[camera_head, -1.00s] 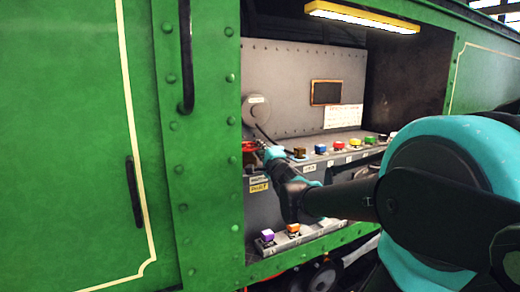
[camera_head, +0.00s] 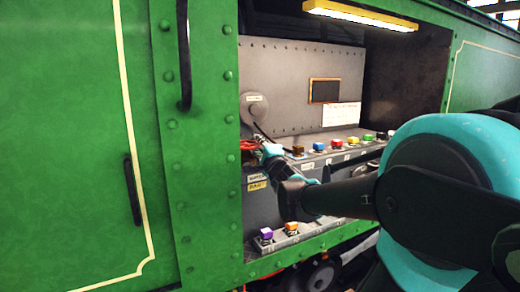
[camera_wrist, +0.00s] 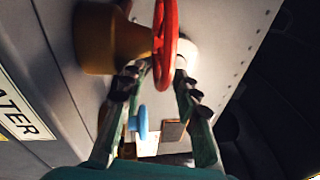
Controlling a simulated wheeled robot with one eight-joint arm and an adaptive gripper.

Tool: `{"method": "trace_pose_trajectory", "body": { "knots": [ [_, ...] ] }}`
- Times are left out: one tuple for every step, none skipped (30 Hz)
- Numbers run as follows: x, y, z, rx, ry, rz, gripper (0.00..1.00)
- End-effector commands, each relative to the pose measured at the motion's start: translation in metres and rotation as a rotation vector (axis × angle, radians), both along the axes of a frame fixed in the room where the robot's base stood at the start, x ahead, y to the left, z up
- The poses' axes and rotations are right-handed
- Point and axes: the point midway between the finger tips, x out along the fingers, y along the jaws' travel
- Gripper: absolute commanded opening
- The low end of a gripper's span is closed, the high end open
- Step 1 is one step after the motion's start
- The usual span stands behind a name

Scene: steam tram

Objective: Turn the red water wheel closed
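The red water wheel (camera_wrist: 166,45) shows edge-on in the wrist view, in front of its brown round mount (camera_wrist: 108,40). My gripper (camera_wrist: 155,75) has its two fingers apart, one on each side of the wheel's lower rim. I cannot tell whether either finger touches the rim. In the head view the wheel (camera_head: 248,146) is a small red shape at the left end of the console, partly hidden by my gripper (camera_head: 268,150). A label reading "ATER" (camera_wrist: 20,105) is on the panel at the left of the wrist view.
Several coloured knobs (camera_head: 337,144) line the console to the right of the wheel. A purple block (camera_head: 266,235) and an orange block (camera_head: 291,228) sit on the lower ledge. The green tram wall (camera_head: 200,150) with its opening edge stands close left of my gripper.

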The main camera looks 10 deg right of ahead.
Motion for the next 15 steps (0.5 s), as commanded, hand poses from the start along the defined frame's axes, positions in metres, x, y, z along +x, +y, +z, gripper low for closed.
{"method": "trace_pose_trajectory", "body": {
  "knots": [
    [-0.002,0.000,0.000,0.000,0.000,0.000,0.31],
    [-0.004,-0.001,0.000,0.000,0.000,0.000,0.31],
    [-0.006,-0.001,-0.001,0.000,0.000,-0.001,0.31],
    [-0.009,-0.002,-0.001,0.000,0.000,-0.001,0.31],
    [-0.012,-0.002,-0.002,0.000,-0.001,-0.001,0.31],
    [-0.017,-0.003,-0.002,-0.001,0.000,-0.001,0.31],
    [-0.021,-0.004,-0.003,-0.001,0.000,0.000,0.31],
    [-0.026,-0.004,-0.004,0.000,0.000,0.000,0.31],
    [-0.032,-0.005,-0.005,0.000,0.000,0.000,0.31],
    [-0.036,-0.006,-0.005,-0.001,0.000,-0.001,0.31],
    [-0.040,-0.007,-0.006,-0.001,0.000,-0.001,0.31],
    [-0.046,-0.008,-0.006,0.000,0.000,-0.001,0.31],
    [-0.050,-0.009,-0.007,-0.001,0.000,-0.002,0.31],
    [-0.055,-0.010,-0.008,-0.001,0.000,-0.002,0.31],
    [-0.060,-0.011,-0.009,-0.001,0.000,-0.002,0.31]
  ]
}}
